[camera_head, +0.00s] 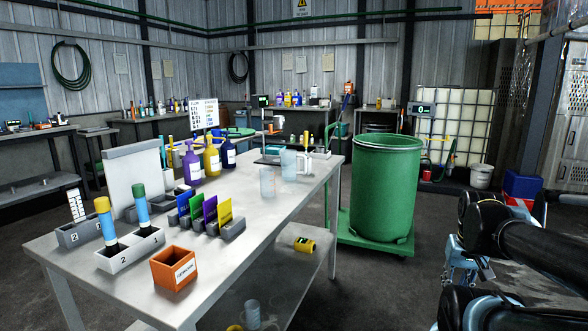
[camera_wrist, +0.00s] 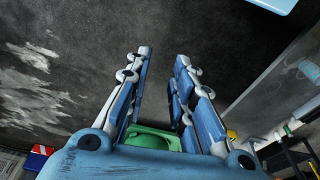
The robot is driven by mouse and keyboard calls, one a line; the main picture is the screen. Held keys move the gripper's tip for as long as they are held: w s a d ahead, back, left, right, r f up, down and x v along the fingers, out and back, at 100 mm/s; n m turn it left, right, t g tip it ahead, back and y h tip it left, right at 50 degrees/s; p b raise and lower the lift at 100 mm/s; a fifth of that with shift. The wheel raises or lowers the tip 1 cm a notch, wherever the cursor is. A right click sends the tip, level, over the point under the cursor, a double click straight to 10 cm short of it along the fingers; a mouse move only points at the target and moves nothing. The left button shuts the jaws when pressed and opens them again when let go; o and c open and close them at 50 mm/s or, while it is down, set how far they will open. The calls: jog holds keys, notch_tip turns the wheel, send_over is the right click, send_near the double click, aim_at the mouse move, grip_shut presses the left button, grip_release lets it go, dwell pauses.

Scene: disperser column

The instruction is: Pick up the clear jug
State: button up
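The clear jug (camera_head: 289,164), with a handle on its right side, stands upright on the far right part of the metal table (camera_head: 258,228) in the head view. A clear beaker without a visible handle (camera_head: 267,182) stands just in front of it, to the left. I cannot clearly identify the jug in the wrist view.
A large green barrel (camera_head: 385,185) stands right of the table. Purple, yellow and blue pump bottles (camera_head: 211,160) stand left of the jug. Coloured cards in holders, an orange box (camera_head: 174,268) and tube racks occupy the table's near left. Floor between the barrel and my arm looks clear.

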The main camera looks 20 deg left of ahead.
jog(key=w+r+t+h, duration=0.2)
jog(key=w+r, duration=0.1)
jog(key=w, duration=0.4)
jog(key=w+r+t+h, duration=0.1)
jog(key=w+r+t, duration=0.15)
jog(key=w, duration=0.45)
jog(key=w+a+r+t, duration=0.3)
jog(key=w+a+r, duration=0.15)
jog(key=w, duration=0.45)
jog(key=n+t+y, duration=0.6)
jog(key=y, duration=0.6)
send_near(306, 168)
jog(key=x, duration=1.1)
grip_shut()
